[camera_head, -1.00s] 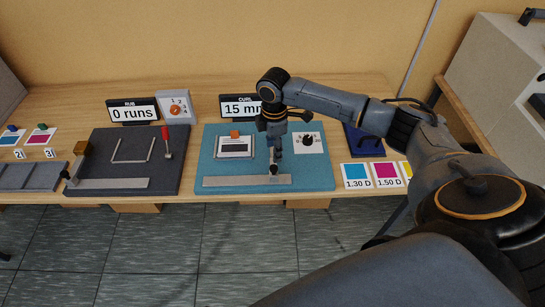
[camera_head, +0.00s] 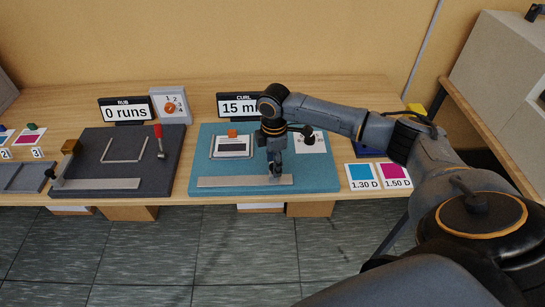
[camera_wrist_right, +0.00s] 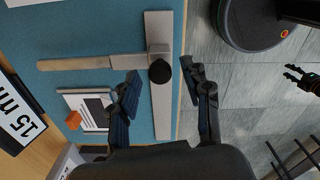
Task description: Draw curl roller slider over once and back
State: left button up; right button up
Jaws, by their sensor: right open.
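The curl station is a teal board (camera_head: 205,170) with a flat grey track (camera_head: 225,182) along its front edge. In the right wrist view, the slider's round black knob (camera_wrist_right: 160,71) sits on the track (camera_wrist_right: 161,115), and a grey bar (camera_wrist_right: 75,63) reaches from it across the board. My right gripper (camera_head: 276,174) points down over the track's right part. Its open fingers (camera_wrist_right: 165,88) stand on either side of the knob; contact cannot be told. In the head view the gripper hides the knob. A small dark forked part, apparently my left gripper (camera_wrist_right: 292,73), shows at the wrist view's right edge.
The CURL display (camera_head: 237,105) stands behind the board. A card with an orange block (camera_head: 232,134) and a dial card (camera_head: 309,142) lie on it. Left is the dark RUB board (camera_head: 120,172) with a red-handled lever (camera_head: 159,140). Colour cards (camera_head: 365,175) lie to the right.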

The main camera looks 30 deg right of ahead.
grip_shut()
